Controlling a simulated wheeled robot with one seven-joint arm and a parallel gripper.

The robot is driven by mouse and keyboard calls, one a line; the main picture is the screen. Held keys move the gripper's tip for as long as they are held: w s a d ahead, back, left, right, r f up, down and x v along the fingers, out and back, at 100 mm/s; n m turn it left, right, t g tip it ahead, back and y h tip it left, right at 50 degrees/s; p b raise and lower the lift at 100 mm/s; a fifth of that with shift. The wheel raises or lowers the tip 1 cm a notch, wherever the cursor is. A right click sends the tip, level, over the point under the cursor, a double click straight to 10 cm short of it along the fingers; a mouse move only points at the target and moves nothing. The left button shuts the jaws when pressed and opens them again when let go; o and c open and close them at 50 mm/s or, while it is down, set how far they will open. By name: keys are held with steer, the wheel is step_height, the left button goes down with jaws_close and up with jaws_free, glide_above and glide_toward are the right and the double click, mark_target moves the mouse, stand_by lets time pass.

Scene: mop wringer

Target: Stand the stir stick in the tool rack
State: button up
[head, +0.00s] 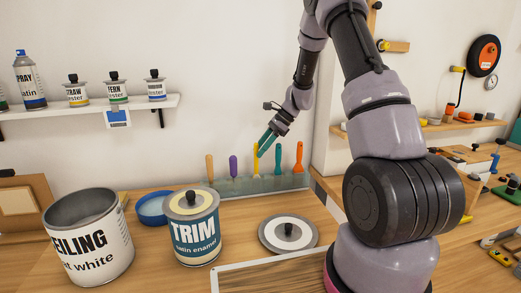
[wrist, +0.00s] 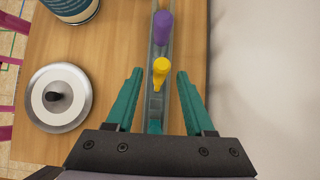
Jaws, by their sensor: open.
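The tool rack (head: 232,186) is a long, low grey-green holder against the back wall; it also shows in the wrist view (wrist: 152,108). Tools with tan (head: 210,167), purple (head: 234,165), yellow (head: 256,160), teal (head: 278,158) and orange-red (head: 299,157) handles stand in it. I cannot tell which, if any, is the stir stick. My gripper (head: 262,150) is open above the rack. In the wrist view its fingers (wrist: 158,75) are spread on either side of the yellow handle (wrist: 160,72), with gaps on both sides. The purple handle (wrist: 162,27) lies beyond.
An open CEILING can (head: 92,245), a blue lid (head: 153,208), a lidded TRIM can (head: 195,230) and a round lid (head: 288,235) are on the bench before the rack. A shelf (head: 95,108) with several cans is on the wall at left.

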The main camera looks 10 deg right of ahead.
steer(key=v, duration=1)
steer(key=shift+d+r, duration=0.15)
steer(key=shift+r, duration=0.05)
steer(key=shift+s+r, duration=0.1)
steer(key=shift+r, duration=0.2)
steer(key=s+a+r+n+t+h, duration=0.25)
steer(key=s+r+n, duration=0.35)
steer(key=s+r, duration=0.75)
steer(key=s+r+n+t+h, duration=0.1)
steer(key=s+n, duration=0.3)
steer(key=s, duration=0.4)
steer(key=s+r+n+t+h, duration=0.2)
steer(key=s+r+n+t, duration=0.1)
steer(key=s, duration=0.5)
steer(key=shift+s+r+n+t, duration=0.15)
steer(key=shift+r+n+t, duration=0.2)
steer(key=shift+r+n, duration=0.2)
